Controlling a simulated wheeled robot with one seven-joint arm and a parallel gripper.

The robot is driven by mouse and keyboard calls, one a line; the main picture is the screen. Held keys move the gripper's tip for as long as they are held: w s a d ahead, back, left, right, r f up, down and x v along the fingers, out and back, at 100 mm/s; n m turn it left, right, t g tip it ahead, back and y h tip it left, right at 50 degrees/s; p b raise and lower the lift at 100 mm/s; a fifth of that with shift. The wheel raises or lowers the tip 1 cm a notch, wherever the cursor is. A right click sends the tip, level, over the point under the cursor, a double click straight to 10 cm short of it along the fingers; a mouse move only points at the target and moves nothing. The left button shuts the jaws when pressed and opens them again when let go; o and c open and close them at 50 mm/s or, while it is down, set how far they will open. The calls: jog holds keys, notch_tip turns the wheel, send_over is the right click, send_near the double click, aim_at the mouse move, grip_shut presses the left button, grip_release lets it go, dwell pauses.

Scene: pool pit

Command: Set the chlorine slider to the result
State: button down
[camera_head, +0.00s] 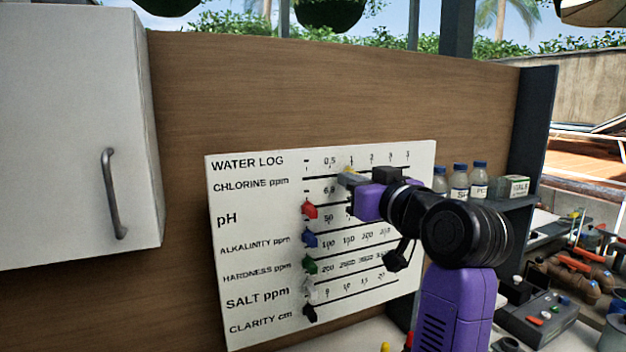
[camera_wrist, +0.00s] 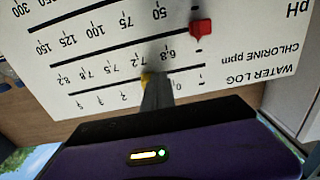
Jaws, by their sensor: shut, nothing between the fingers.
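The white water log board (camera_head: 240,205) stands against the wooden wall. The yellow chlorine slider (camera_head: 348,169) is on the top track, close to the 1 mark and right of 0.5. My gripper (camera_head: 350,178) is shut and empty, its fingertips at the board by this slider. In the upside-down wrist view, the yellow slider (camera_wrist: 146,79) shows just left of my fingertips (camera_wrist: 156,84), on the higher-number side. They look touching or nearly so; the fingers hide part of the slider and its scale.
The red pH slider (camera_head: 309,211) sits at its track's left end. Blue (camera_head: 309,238), green (camera_head: 309,264), white and black sliders line up below it. Bottles (camera_head: 460,182) stand on a shelf right of the board. A white cabinet (camera_head: 70,140) is at left.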

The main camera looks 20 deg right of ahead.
jog(key=shift+d, duration=2.6)
jog(key=shift+a, duration=0.2)
jog(key=s+a+p, duration=0.1)
jog(key=s+p, duration=0.1)
jog(key=s, duration=0.5)
jog(key=shift+a, duration=0.1)
